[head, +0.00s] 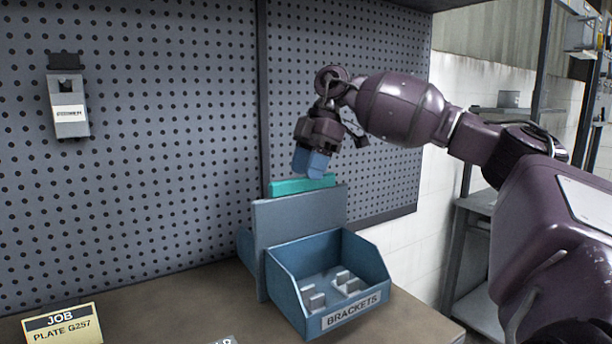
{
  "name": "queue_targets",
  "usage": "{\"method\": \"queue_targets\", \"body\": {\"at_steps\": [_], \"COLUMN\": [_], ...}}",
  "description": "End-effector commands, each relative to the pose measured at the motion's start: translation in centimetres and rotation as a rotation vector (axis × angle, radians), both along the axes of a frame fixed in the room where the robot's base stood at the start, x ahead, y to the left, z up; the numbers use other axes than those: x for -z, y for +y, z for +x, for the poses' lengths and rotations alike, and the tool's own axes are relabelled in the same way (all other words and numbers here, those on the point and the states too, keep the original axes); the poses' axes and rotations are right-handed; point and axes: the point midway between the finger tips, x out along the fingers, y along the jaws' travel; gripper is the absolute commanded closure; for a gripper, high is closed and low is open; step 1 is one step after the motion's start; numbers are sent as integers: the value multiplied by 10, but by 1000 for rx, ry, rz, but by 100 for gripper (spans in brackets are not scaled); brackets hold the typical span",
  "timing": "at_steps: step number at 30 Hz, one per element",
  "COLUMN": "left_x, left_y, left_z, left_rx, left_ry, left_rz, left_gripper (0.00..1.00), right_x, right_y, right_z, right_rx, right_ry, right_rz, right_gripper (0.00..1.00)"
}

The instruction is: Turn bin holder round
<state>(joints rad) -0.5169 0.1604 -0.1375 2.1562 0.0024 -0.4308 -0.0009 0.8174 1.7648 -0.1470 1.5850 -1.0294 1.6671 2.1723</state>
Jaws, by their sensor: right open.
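The bin holder (298,216) is an upright grey panel on the bench. A blue bin (290,292) labelled BRACKETS is on its near side, with several small grey brackets (347,282) inside. A teal strip (303,185) runs along the top of the holder. Part of another blue piece (246,252) shows behind the panel at the left; the rest is hidden. My right gripper (311,169) points down with its blue fingers just above or behind the teal strip. It is open; whether it touches the strip I cannot tell. My left gripper is not in view.
A perforated grey board (160,150) stands behind the bench (170,310). A small grey box (68,106) hangs on it at the left. A JOB PLATE G257 card (62,326) stands at the front left. Shelving (470,250) stands at the right.

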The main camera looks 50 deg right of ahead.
Motion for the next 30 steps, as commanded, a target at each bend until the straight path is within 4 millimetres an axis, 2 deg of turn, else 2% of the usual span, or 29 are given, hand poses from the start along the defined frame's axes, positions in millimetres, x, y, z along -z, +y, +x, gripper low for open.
{"method": "queue_targets", "body": {"at_steps": [6, 17, 20, 26, 30], "left_x": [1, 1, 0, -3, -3], "left_y": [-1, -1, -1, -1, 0], "left_z": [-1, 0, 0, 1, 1], "left_rx": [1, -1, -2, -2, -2], "left_ry": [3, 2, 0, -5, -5], "left_rz": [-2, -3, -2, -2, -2], "left_gripper": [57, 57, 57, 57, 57], "right_x": [20, 24, 24, 23, 23], "right_y": [8, 10, 9, 9, 9], "right_z": [2, 3, 3, 3, 3], "right_rx": [-1, -1, -1, -1, 0], "right_ry": [-1, -1, -1, -1, -1], "right_rz": [1, 0, 0, 0, 0], "right_gripper": [55, 55, 68, 98, 100]}}
